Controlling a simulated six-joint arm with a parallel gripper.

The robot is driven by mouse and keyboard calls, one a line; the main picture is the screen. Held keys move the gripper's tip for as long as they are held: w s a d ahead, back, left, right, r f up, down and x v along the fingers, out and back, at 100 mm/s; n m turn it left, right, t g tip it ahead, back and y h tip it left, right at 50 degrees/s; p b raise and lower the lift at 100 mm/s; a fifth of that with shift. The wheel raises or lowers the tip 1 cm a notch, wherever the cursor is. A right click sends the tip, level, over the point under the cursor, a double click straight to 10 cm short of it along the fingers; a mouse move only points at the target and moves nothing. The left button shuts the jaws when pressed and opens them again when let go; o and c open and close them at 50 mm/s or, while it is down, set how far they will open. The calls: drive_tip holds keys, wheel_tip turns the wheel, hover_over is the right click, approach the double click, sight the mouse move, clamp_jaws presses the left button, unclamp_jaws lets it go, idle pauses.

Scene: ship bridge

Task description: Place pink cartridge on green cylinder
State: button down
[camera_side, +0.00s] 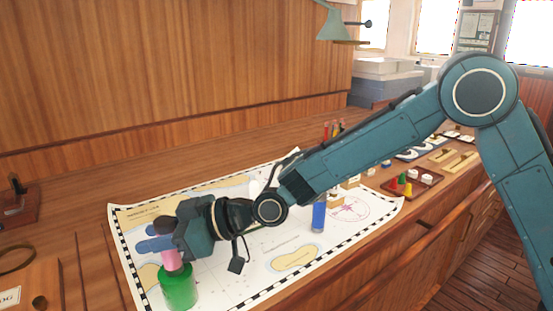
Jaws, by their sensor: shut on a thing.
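The pink cartridge (172,258) is held upright in my gripper (165,246), which is shut on it. The upper part of the cartridge is hidden by the gripper fingers. The green cylinder (179,289) stands on the chart directly below the cartridge. The bottom of the cartridge meets the top of the cylinder in the picture, but I cannot tell whether they touch or a small gap remains.
A paper chart (232,281) lies on the wooden desk. A blue cylinder (319,216) stands on it, behind my wrist. A tray (422,188) with small coloured cones is at the right. A green lamp (337,27) hangs at the back.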

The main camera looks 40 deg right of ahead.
drive_tip(key=shift+f, duration=0.1)
drive_tip(key=c, duration=1.1)
unclamp_jaws()
drive_tip(key=shift+o, duration=0.2)
drive_tip(key=v, duration=1.2)
drive_tip(key=shift+d, duration=0.1)
